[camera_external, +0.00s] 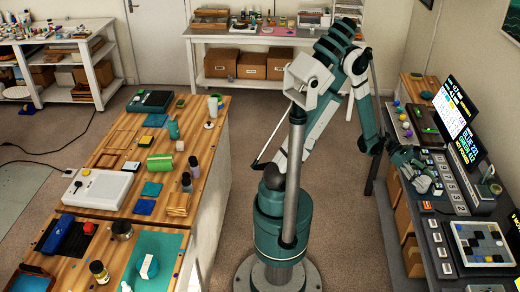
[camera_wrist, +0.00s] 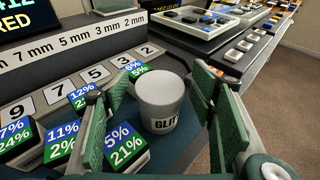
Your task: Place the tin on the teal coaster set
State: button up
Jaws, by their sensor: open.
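A pale grey-white tin (camera_wrist: 160,104) with dark lettering starting "GLIT" stands upright on the dark console in the wrist view. My gripper (camera_wrist: 163,88) is open, its green-padded fingers on either side of the tin with visible gaps. In the external view my gripper (camera_external: 424,178) is low over the right-hand console; the tin is too small there to make out surely. On the left wooden bench lie a teal square stack (camera_external: 152,189) and another teal-blue flat piece (camera_external: 155,120); I cannot tell which is the coaster set.
Blue, green and black percentage blocks (camera_wrist: 62,140) stand close left of my gripper. A tray of tiles (camera_wrist: 195,22) lies beyond. Screens (camera_external: 455,115) rise behind the console. The wooden bench (camera_external: 118,200) is crowded with bottles, a grey-white device (camera_external: 98,190) and a green mat (camera_external: 172,245).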

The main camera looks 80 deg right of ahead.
aim_at(426, 179)
jog(key=shift+c, duration=0.5)
jog(key=c, duration=1.1)
jog(key=shift+o, duration=0.2)
jog(key=shift+r, duration=0.1)
jog(key=shift+r+p, duration=1.45)
jog(key=shift+r, duration=3.45)
